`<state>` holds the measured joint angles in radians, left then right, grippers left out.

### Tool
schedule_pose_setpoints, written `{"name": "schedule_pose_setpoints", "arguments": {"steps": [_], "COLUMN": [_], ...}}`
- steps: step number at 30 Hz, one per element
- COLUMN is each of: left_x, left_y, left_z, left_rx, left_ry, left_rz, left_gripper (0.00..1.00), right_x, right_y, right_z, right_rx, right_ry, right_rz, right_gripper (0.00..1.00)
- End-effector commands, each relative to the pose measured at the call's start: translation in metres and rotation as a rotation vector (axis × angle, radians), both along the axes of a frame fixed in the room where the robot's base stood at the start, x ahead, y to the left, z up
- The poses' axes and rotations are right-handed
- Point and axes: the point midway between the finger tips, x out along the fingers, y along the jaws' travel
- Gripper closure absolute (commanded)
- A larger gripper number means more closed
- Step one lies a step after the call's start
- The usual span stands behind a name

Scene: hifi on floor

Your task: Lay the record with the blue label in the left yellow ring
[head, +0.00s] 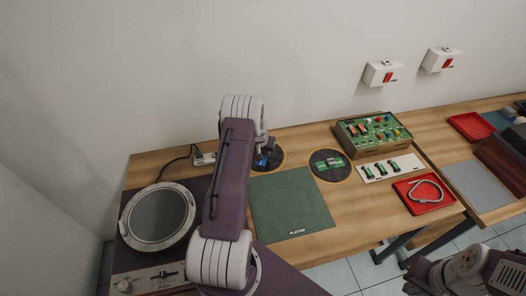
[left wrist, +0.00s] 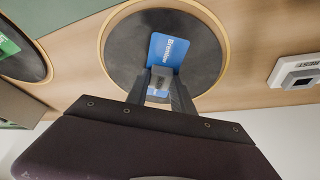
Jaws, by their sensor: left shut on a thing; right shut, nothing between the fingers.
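The record with the blue label (left wrist: 130,60) is a dark disc, with its blue label (left wrist: 171,49) near the middle. The left yellow ring (left wrist: 103,43) shows around it in the left wrist view. My left gripper (left wrist: 160,82) is shut at the label, on the record's middle; the fingers hide part of the label. I cannot tell whether the disc rests on the table or hangs just above. In the head view the record (head: 275,157) is partly behind my left arm. A green-label record (head: 323,174) lies in the right yellow ring. My right gripper's fingers are out of view.
A turntable (head: 158,215) stands at the left and a green mat (head: 290,207) lies in front of the rings. A circuit-board box (head: 372,133), a white strip with green parts (head: 380,169) and a red tray (head: 425,205) are at the right. A pale box (left wrist: 297,72) is close beside the ring.

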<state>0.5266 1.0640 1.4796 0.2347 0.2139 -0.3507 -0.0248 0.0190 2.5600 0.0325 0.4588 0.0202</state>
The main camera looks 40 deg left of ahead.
Motion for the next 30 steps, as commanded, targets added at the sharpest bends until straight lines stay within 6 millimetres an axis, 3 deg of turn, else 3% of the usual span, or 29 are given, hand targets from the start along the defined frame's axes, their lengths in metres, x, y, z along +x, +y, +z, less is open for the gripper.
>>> {"name": "schedule_pose_setpoints", "arguments": {"steps": [2,3,5,6,17,30], "left_x": [0.000,0.000,0.000,0.000,-0.001,-0.029], "left_y": [0.000,0.000,0.000,0.000,0.000,-0.012], "left_z": [0.000,0.000,0.000,0.000,0.005,0.077], "left_rx": [0.000,0.000,0.000,0.000,0.000,0.002], "left_ry": [-0.001,-0.001,0.000,0.000,-0.001,-0.002], "left_rz": [0.000,0.000,0.000,0.000,0.000,0.000], "left_gripper": [1.00,0.66,0.49,0.46,0.46,0.46], "right_x": [0.000,0.000,0.000,0.000,0.000,0.000], "right_y": [0.000,0.000,0.000,0.000,0.000,0.000], "right_z": [0.000,0.000,0.000,0.000,-0.001,-0.008], "right_rx": [0.000,0.000,0.000,0.000,0.000,0.000], "right_ry": [0.000,0.000,0.000,0.000,0.000,0.000], "right_rz": [0.000,0.000,0.000,0.000,0.000,0.000], "right_gripper": [1.00,1.00,1.00,1.00,1.00,1.00]}}
